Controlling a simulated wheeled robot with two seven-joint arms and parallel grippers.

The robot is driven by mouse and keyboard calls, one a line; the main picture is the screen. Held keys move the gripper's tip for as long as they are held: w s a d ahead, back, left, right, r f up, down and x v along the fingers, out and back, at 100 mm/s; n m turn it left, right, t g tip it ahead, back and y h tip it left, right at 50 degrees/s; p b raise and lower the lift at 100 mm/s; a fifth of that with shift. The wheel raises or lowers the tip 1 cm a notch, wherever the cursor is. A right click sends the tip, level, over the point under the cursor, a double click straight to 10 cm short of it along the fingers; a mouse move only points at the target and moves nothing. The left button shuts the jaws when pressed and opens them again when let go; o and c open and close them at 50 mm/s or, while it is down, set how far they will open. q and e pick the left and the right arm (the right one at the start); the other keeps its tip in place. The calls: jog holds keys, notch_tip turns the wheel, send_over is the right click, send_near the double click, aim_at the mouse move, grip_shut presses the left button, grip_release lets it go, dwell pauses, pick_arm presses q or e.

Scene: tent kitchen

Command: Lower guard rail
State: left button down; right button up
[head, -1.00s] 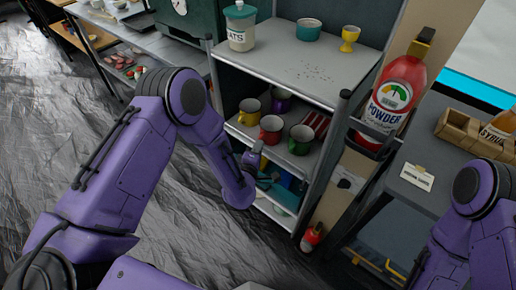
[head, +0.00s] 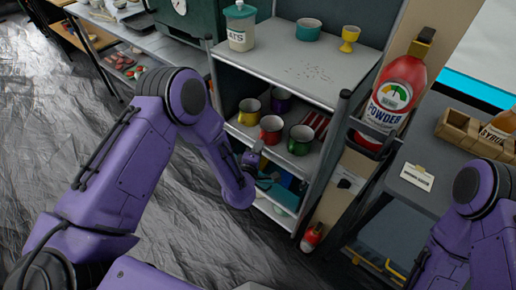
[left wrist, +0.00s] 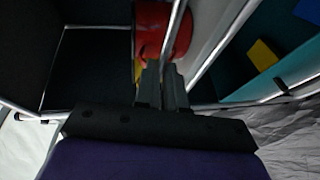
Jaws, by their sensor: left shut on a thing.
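The guard rail (left wrist: 173,30) shows in the left wrist view as a thin pale metal bar running down to my left gripper (left wrist: 162,75). The gripper's fingers are close together around the bar's lower end. In the head view my left gripper (head: 251,158) is at the front of the shelf unit, by the edge of the shelf with the mugs (head: 292,165). The rail is too small and too covered by my arm to make out clearly there. My right arm shows at the right, but its gripper is out of view.
The mug shelf holds a yellow mug (head: 249,111), a red mug (head: 271,129) and a green mug (head: 301,139). An oats jar (head: 240,27), a teal bowl (head: 308,29) and a yellow egg cup (head: 349,38) stand on top. A red extinguisher (head: 398,92) is at the right.

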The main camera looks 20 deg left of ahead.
pick_arm(q)
notch_tip(320, 180, down, 3)
jog(key=shift+f+b, duration=0.1)
jog(key=shift+b, duration=1.15)
jog(key=c, duration=1.2)
grip_release()
jog(key=s+r, duration=0.2)
jog(key=s, duration=0.8)
jog(key=shift+s+d, duration=0.2)
jog(key=shift+d, duration=0.1)
